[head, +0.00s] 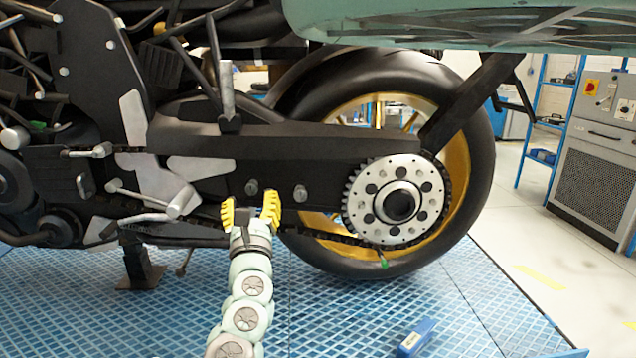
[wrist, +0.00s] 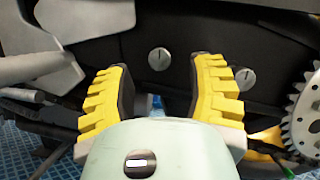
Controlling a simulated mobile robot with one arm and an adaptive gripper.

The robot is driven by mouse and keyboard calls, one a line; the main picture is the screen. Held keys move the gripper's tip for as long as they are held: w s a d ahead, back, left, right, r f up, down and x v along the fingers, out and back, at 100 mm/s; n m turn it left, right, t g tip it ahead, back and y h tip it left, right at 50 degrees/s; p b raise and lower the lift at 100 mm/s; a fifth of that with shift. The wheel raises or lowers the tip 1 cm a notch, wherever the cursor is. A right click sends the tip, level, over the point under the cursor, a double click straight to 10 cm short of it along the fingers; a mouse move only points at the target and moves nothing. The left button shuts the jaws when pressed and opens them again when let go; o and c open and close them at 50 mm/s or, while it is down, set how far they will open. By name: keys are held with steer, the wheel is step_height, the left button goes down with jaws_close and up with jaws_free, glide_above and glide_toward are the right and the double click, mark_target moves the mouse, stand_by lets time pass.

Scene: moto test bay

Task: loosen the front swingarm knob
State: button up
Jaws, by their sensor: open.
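The front swingarm knob (head: 251,187) is a small grey round knob on the dark swingarm (head: 290,152). In the wrist view the front knob (wrist: 159,59) shows a pale upright mark and sits just beyond the gap between the fingers. The rear knob (head: 300,192) is alike and sits to its right. In the wrist view the rear knob (wrist: 244,77) is just right of the right finger. My gripper (head: 249,207) is open, with yellow ribbed fingers on either side of the front knob's line. The fingers hold nothing; I cannot tell their exact distance from the swingarm.
The chain sprocket (head: 397,203) and rear wheel (head: 470,180) stand to the right. Grey foot levers (head: 150,205) are close to the left of my gripper. A blue object (head: 416,338) lies on the blue grid floor (head: 340,315). A teal overhang (head: 440,22) hangs at top right.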

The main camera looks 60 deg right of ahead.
mark_target(251, 192)
steer(key=shift+x, duration=2.2)
steer(key=shift+c, duration=0.3)
jaws_close()
